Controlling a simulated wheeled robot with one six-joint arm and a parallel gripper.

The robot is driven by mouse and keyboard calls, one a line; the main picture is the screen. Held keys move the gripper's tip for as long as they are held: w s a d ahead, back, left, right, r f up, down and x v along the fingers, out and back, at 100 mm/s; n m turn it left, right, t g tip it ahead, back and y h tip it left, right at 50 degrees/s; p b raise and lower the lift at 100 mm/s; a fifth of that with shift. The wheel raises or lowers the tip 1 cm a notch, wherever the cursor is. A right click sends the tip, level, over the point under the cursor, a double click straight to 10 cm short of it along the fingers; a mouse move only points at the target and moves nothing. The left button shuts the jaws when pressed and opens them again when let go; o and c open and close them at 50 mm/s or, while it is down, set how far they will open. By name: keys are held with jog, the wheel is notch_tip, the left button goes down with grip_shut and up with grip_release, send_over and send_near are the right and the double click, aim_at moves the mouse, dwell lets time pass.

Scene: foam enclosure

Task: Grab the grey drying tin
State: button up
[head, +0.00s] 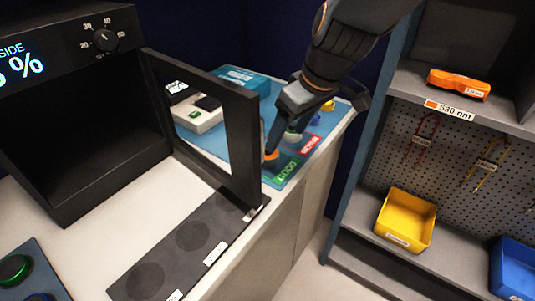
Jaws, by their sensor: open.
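My gripper (300,125) reaches down from the upper right over the blue mat (283,168), behind the open glazed door (253,145). Its jaws are open, and one orange fingertip shows low beside the door's edge. A small pale round item (292,137) lies close to the fingers, partly covered by them; I cannot tell what it is. I cannot make out a grey drying tin for certain; it may be hidden by my gripper or the door.
A black cabinet (75,195) stands open and looks empty. A black plate (217,215) with round recesses lies before it. The mat holds a white device (196,112) and a blue box (240,80). Shelving at right holds a yellow bin (405,220) and a blue bin (512,268).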

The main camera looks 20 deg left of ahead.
aim_at(268, 154)
jog(key=shift+s+a+n, duration=0.15)
jog(key=shift+a, duration=0.45)
jog(key=shift+s+a+n, duration=0.1)
jog(key=shift+a+n, duration=0.05)
jog(key=shift+a, duration=0.45)
jog(key=shift+s+p+x, duration=0.1)
jog(key=shift+p+x, duration=0.25)
jog(key=shift+x, duration=1.45)
jog(key=shift+s+p+x, duration=0.15)
jog(key=shift+p+x, duration=0.15)
jog(key=shift+x, duration=1.5)
jog(key=shift+a, duration=0.1)
jog(key=shift+c, duration=0.5)
jog(key=c, duration=1.1)
